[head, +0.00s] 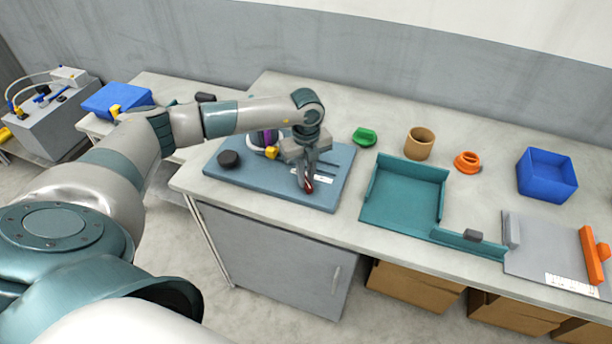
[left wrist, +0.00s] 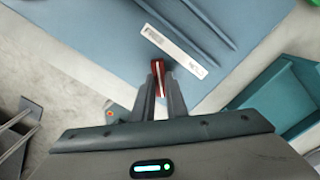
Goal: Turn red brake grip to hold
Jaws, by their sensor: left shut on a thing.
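The red brake grip (left wrist: 158,66) shows between my left fingertips in the left wrist view, with a pale line along its top. My left gripper (left wrist: 159,84) is shut on it, pointing down. In the head view my left gripper (head: 307,184) is over the front right part of the blue-grey board (head: 230,185), and a bit of the red grip (head: 309,184) shows at its tips. My right gripper is not in view.
On the board are a black knob (head: 229,159) and a purple part (head: 267,137), partly hidden by my arm. To the right stand a teal tray (head: 405,205), a green part (head: 364,137), a tan cup (head: 419,144), an orange part (head: 467,162) and a blue bin (head: 546,176).

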